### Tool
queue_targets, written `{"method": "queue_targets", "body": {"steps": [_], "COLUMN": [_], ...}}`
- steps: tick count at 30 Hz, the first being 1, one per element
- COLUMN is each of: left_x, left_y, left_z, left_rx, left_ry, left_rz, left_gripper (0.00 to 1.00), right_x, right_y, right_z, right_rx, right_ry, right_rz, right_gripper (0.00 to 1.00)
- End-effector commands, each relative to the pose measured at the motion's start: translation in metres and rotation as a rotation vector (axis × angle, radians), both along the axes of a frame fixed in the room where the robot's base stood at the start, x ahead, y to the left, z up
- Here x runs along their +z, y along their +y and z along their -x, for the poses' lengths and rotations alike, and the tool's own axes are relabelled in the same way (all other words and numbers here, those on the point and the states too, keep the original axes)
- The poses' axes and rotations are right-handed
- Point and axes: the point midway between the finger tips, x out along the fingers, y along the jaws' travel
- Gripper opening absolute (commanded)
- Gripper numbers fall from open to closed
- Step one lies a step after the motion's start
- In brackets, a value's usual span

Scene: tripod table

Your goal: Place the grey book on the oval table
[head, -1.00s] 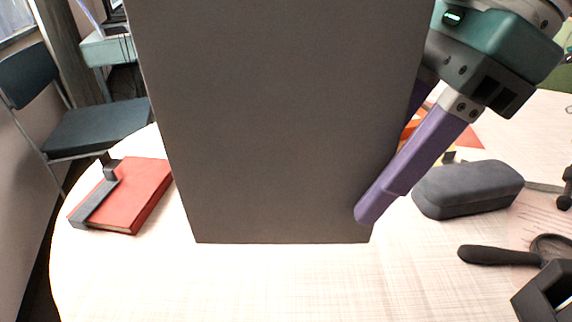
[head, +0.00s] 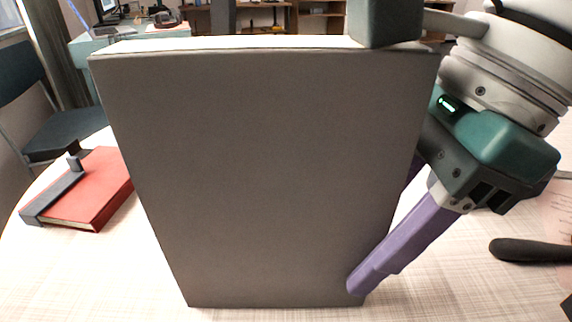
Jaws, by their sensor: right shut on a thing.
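The grey book (head: 265,170) stands upright, large and close in the middle of the head view, with its pale top edge showing. My right gripper (head: 362,283) is at the book's right side, with one purple finger across its front face near the lower right corner. The other finger is mostly hidden behind the book. The gripper is shut on the book. The book's lower edge shows against the light table (head: 240,314); I cannot tell whether it touches the top. My left gripper is not in view.
A red book with a grey strap (head: 92,190) lies on the table at left. A black handle (head: 525,251) lies at right. A dark chair (head: 60,130) stands beyond the table's left side. The table area behind the grey book is hidden.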

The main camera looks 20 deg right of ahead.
Motion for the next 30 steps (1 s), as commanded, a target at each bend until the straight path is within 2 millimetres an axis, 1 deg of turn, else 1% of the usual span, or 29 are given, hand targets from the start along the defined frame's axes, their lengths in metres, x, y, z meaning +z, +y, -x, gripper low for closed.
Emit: {"method": "queue_targets", "body": {"steps": [2,3,11,18,22,26,30], "left_x": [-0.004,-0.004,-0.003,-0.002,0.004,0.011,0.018], "left_y": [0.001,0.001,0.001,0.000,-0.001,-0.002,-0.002], "left_z": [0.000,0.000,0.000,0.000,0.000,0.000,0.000], "left_rx": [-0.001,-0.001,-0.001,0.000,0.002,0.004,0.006], "left_ry": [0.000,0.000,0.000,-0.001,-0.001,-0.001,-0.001], "left_rz": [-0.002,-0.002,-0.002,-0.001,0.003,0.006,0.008], "left_gripper": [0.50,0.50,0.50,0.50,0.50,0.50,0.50], "right_x": [-0.002,-0.003,-0.002,-0.001,0.007,0.031,0.062], "right_y": [0.001,0.000,0.000,0.000,-0.002,-0.012,-0.024], "right_z": [-0.001,0.000,0.000,0.000,0.000,0.003,0.007], "right_rx": [0.000,0.000,0.000,0.000,-0.001,-0.002,-0.002], "right_ry": [-0.003,0.000,0.000,0.000,-0.002,-0.004,-0.005], "right_rz": [-0.003,0.000,0.000,0.000,0.001,0.003,0.003], "right_gripper": [0.00,0.41,0.70,0.70,0.70,0.70,0.70]}}
